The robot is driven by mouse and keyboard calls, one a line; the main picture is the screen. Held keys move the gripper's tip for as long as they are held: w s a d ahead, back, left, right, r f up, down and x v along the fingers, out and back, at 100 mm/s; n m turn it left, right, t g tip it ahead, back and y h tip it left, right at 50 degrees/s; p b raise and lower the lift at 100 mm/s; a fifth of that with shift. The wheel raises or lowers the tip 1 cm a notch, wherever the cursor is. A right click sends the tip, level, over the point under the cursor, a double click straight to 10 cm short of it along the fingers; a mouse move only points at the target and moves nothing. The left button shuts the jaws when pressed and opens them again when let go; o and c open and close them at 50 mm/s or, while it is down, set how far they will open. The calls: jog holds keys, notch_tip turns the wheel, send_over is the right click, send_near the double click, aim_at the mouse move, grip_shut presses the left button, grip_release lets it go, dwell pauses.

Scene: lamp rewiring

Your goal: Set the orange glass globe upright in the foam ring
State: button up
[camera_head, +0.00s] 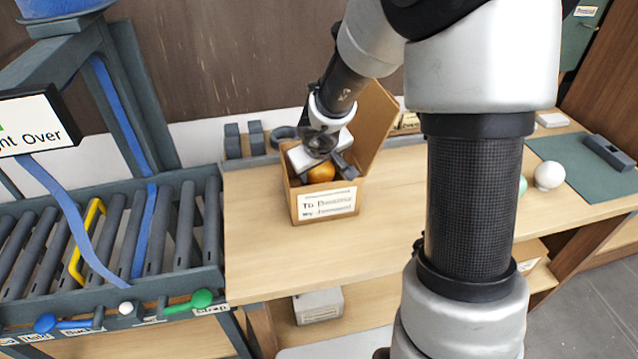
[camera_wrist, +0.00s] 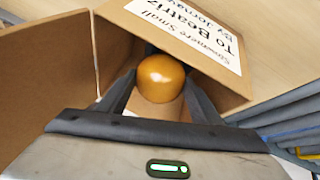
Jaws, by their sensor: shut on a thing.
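The orange glass globe (camera_head: 321,172) is inside the open cardboard box (camera_head: 325,207), between the fingers of my gripper (camera_head: 327,174). In the wrist view, the globe (camera_wrist: 160,78) sits between two dark fingers, one on each side, and my gripper (camera_wrist: 161,92) is shut on it. The cardboard box (camera_wrist: 190,28) surrounds the globe, its labelled wall close beyond it. I cannot tell whether the globe touches the box floor. A dark grey ring (camera_head: 284,134) lies behind the box at the left; I cannot tell if it is the foam ring.
The box's raised flap (camera_head: 372,125) stands at its right. Dark blocks (camera_head: 244,138) stand at the back left. A roller conveyor (camera_head: 110,235) is at the left. The tabletop (camera_head: 270,255) before the box is clear.

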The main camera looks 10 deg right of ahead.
notch_tip(320, 180, down, 3)
jog(key=shift+r+b, duration=0.1)
jog(key=shift+b, duration=0.75)
jog(key=shift+r, duration=0.2)
